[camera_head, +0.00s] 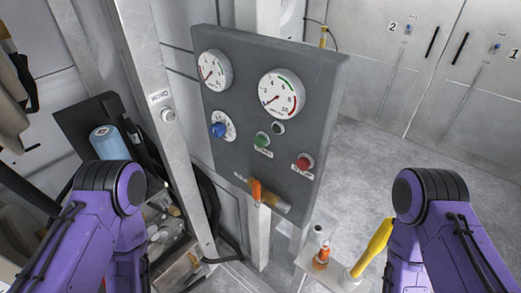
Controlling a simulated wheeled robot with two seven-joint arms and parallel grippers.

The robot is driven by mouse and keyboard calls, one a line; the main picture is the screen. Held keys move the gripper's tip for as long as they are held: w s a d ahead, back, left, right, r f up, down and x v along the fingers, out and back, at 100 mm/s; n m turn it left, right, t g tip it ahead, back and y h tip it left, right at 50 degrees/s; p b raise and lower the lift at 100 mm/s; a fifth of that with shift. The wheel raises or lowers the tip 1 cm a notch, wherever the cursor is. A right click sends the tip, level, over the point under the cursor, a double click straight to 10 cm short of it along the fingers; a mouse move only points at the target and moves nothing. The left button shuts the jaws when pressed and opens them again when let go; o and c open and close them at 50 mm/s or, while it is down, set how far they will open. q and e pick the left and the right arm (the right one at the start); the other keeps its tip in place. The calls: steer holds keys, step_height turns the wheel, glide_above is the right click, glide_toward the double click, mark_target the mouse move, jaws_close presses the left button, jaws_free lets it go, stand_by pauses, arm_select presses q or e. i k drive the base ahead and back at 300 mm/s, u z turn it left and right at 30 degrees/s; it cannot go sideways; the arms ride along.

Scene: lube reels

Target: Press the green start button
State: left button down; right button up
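The green start button (262,140) sits low in the middle of a grey upright control panel (238,95), below the larger gauge. A small label is under it. A red button (303,162) is to its right and lower, and a blue knob (218,130) is to its left. My two purple arms come in from the lower left and lower right, well apart from the panel. Neither gripper shows; both are outside the view or hidden by the arms.
Two round gauges (282,93) top the panel. An orange handle (257,191) juts from its lower edge. A metal post (160,110) stands at left beside a cluttered shelf. A small bottle (321,258) and yellow handle (372,248) are below right. Open floor lies right, before grey cabinets (400,65).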

mark_target(259, 141)
steer(key=k, duration=1.55)
steer(key=z, duration=1.05)
steer(key=i, duration=1.85)
steer(key=u, duration=1.7)
